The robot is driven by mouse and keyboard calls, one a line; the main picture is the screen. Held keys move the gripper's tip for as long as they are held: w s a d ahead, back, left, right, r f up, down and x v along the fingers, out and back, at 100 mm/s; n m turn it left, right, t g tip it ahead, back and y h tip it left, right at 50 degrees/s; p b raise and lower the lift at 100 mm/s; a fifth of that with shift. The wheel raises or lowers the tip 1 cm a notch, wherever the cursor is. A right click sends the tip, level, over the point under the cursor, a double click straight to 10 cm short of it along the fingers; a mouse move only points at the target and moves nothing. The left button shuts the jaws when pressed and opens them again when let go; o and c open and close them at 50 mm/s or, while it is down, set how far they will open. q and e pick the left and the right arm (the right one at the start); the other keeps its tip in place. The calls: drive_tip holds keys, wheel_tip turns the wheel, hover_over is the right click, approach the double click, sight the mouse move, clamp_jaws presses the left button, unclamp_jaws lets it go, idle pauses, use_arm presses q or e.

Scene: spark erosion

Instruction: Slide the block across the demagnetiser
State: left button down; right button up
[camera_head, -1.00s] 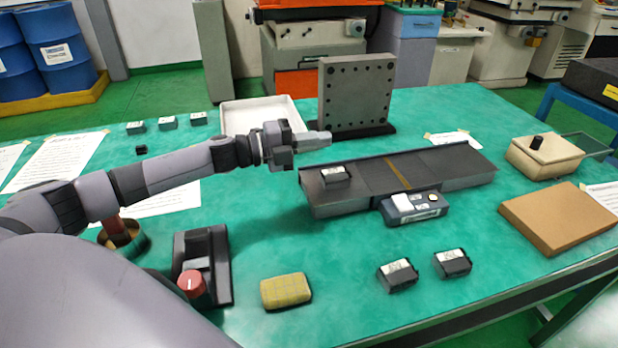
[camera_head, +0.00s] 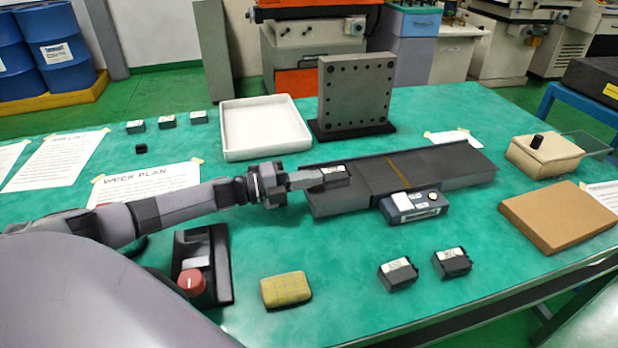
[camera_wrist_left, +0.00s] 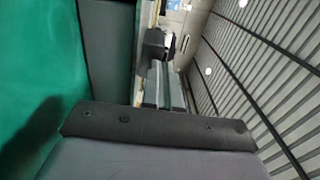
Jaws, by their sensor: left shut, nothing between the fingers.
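The demagnetiser (camera_head: 445,167) is a long dark flat-topped unit with a yellow-brown stripe across its middle and a grey-blue control box (camera_head: 415,206) at its front. A small dark block (camera_head: 337,175) with a pale label on top sits near its left end, left of the stripe. My left gripper (camera_head: 319,179) is shut and empty, low over the demagnetiser's left end. Its tips are at the block's left side; I cannot tell whether they touch it. In the left wrist view the fingers (camera_wrist_left: 164,88) point away from the camera. My right gripper is not in view.
Two similar blocks (camera_head: 398,274) (camera_head: 452,262) lie at the front, with a yellow sponge (camera_head: 286,290) to their left. A white tray (camera_head: 262,150) and an upright drilled plate (camera_head: 355,95) stand behind. A brown board (camera_head: 560,218) lies at right.

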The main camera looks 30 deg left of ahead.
sight(335, 177)
use_arm(q)
drive_tip(key=shift+b+x, duration=0.75)
drive_tip(key=shift+x, duration=0.9)
drive_tip(key=shift+a, duration=0.1)
